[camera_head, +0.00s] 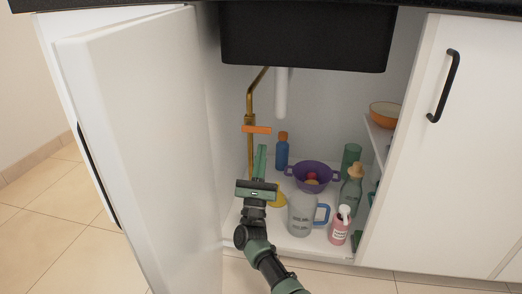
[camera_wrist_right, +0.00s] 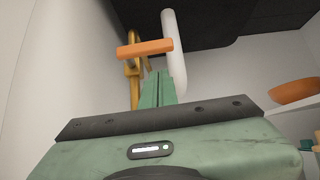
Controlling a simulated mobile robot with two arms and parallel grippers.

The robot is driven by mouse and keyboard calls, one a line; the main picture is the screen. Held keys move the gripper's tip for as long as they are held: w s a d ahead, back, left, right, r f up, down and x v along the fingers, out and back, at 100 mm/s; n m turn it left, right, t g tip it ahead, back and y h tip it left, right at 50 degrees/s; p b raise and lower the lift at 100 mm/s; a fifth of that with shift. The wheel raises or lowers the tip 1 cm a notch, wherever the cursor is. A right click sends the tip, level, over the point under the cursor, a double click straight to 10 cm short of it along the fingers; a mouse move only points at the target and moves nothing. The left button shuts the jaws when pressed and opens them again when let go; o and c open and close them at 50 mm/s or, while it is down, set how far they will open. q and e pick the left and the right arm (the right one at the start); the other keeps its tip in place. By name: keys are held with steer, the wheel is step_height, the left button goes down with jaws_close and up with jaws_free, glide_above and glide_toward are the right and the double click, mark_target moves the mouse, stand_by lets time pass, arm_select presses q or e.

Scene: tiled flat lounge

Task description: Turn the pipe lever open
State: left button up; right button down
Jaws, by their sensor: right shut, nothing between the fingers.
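An orange pipe lever (camera_head: 257,129) sits on a brass pipe (camera_head: 250,100) at the back left of the open cabinet under the sink. The lever lies roughly level, across the pipe. In the right wrist view the orange lever (camera_wrist_right: 145,48) is above and slightly left of my fingertips, with the brass pipe (camera_wrist_right: 134,88) behind it. My right gripper (camera_head: 262,152) is inside the cabinet, its green fingers shut and empty, pointing up towards the lever. The fingertips (camera_wrist_right: 157,76) appear just below the lever; I cannot tell whether they touch it. My left gripper is not in view.
The open white door (camera_head: 135,150) stands left of my arm. A blue bottle (camera_head: 282,152), purple pot (camera_head: 313,177), clear jug (camera_head: 301,214) and pink bottle (camera_head: 339,228) stand right of my gripper. The black sink (camera_head: 305,40) and white drain pipe (camera_head: 281,95) hang above.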

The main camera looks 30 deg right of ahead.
mark_target(263, 132)
steer(key=shift+r, duration=1.45)
steer(key=shift+s+r+n+t+y+p, duration=0.15)
steer(key=shift+n+t+y+p, duration=0.3)
steer(key=shift+n, duration=0.45)
